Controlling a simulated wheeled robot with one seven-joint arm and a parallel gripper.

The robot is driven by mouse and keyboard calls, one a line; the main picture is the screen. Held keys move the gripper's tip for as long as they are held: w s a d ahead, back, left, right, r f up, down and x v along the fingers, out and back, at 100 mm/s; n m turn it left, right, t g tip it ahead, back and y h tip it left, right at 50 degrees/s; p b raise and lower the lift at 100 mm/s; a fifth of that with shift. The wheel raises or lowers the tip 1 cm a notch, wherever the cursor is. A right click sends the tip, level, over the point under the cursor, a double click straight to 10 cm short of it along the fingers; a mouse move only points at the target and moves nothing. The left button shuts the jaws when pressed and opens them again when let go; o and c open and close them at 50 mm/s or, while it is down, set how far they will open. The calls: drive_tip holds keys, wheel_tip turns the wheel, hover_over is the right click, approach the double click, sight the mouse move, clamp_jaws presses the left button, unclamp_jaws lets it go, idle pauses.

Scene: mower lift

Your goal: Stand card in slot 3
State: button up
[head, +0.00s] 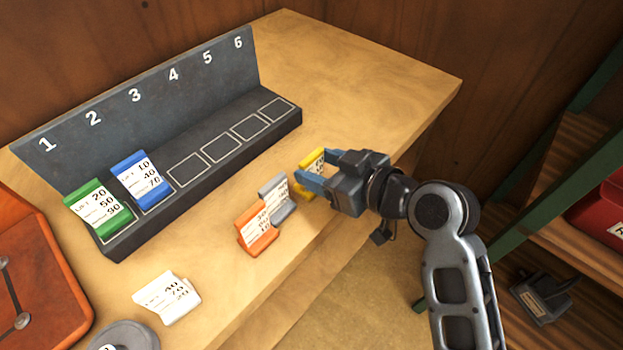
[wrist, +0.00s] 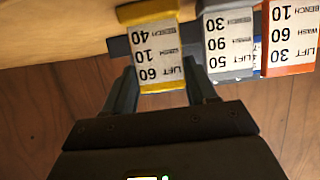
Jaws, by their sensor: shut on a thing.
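The dark rack (head: 150,105) has slots numbered 1 to 6. A green card (head: 98,212) stands in slot 1 and a blue card (head: 142,182) in slot 2. Slot 3 (head: 188,169) is an empty outlined square, and slots 4 to 6 are also empty. My gripper (head: 304,172) is shut on the yellow card (head: 315,160), near the bench's front edge, right of the rack. In the wrist view the yellow card (wrist: 152,12) reads lift 60, wash 10, bench 40, with a finger on each side. I cannot tell whether it touches the bench.
A grey card (head: 276,200) and an orange card (head: 258,232) stand close left of my gripper. A white card (head: 168,298) is at the front left. A grey round object (head: 122,338) and an orange-red case (head: 40,270) are at left. The bench's far right is clear.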

drive_tip(key=c, duration=0.3)
drive_tip(key=shift+c, duration=0.2)
drive_tip(key=shift+r, duration=0.1)
drive_tip(key=shift+r, duration=0.55)
wheel_tip(320, 180, up, 3)
drive_tip(key=shift+w+f, duration=0.1)
drive_tip(key=s+d+r+b, duration=0.1)
drive_tip(key=s+d+r, duration=0.2)
drive_tip(key=d+r, duration=0.6)
drive_tip(key=w+d+f+m+t+h, duration=0.25)
drive_tip(key=d+f, duration=0.25)
drive_tip(key=f, duration=0.4)
drive_tip(key=w+d+f+m+t+h, duration=0.2)
drive_tip(key=d+f+m+h, duration=0.1)
drive_tip(key=d+f, duration=0.4)
drive_tip(key=s+f+m+h, duration=0.2)
drive_tip(key=f, duration=0.6)
drive_tip(key=s+d+f+m+h, duration=0.1)
drive_tip(key=s+f+m+h, duration=0.2)
drive_tip(key=f, duration=0.6)
drive_tip(key=shift+s+t, duration=0.15)
drive_tip(key=shift+t, duration=0.3)
